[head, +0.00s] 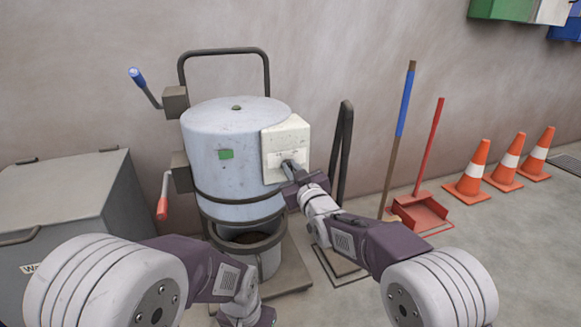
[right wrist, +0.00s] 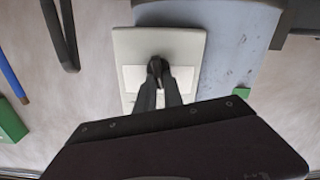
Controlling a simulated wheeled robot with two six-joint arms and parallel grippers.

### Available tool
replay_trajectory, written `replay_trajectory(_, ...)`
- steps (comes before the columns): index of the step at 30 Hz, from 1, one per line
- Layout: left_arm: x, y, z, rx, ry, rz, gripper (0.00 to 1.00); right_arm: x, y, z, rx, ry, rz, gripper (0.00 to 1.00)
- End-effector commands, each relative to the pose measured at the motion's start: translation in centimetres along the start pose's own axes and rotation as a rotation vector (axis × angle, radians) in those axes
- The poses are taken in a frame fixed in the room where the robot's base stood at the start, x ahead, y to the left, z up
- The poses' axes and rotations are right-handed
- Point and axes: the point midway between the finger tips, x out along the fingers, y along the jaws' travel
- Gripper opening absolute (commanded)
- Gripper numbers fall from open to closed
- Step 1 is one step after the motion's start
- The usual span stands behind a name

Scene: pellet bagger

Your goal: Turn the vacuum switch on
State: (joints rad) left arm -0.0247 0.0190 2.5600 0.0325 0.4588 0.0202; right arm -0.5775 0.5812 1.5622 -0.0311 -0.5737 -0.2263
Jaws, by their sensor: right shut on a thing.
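The vacuum switch box is a pale cream panel (head: 273,140) on the right side of the blue-grey drum (head: 225,125). In the right wrist view the panel (right wrist: 190,45) fills the upper middle, with a lighter plate around the fingertips. My right gripper (head: 289,164) reaches the lower part of the panel from the front. Its dark fingers (right wrist: 158,70) are close together, shut on the small switch lever at the plate. The fingers hide most of the lever, so its position cannot be told. My left arm is low in the head view, and its fingers are out of the picture.
A grey lidded bin (head: 60,205) stands left of the machine. A blue-tipped lever (head: 137,78) and a red-handled lever (head: 163,200) stick out on the drum's left. A broom (head: 400,125), red dustpan (head: 420,212) and orange cones (head: 468,175) stand to the right.

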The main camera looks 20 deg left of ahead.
Motion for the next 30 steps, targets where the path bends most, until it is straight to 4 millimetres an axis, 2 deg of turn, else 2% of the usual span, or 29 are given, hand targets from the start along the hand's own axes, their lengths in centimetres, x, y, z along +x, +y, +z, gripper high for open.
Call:
replay_trajectory(18,-2.5,0.1,-0.3,0.0,0.0,0.0,0.45,0.0,0.6,0.2,0.55,-0.004,0.001,0.0)
replay_trajectory(30,-3.2,0.1,-0.3,0.0,0.0,0.0,0.45,0.0,0.7,0.4,0.75,-0.003,0.0,0.0)
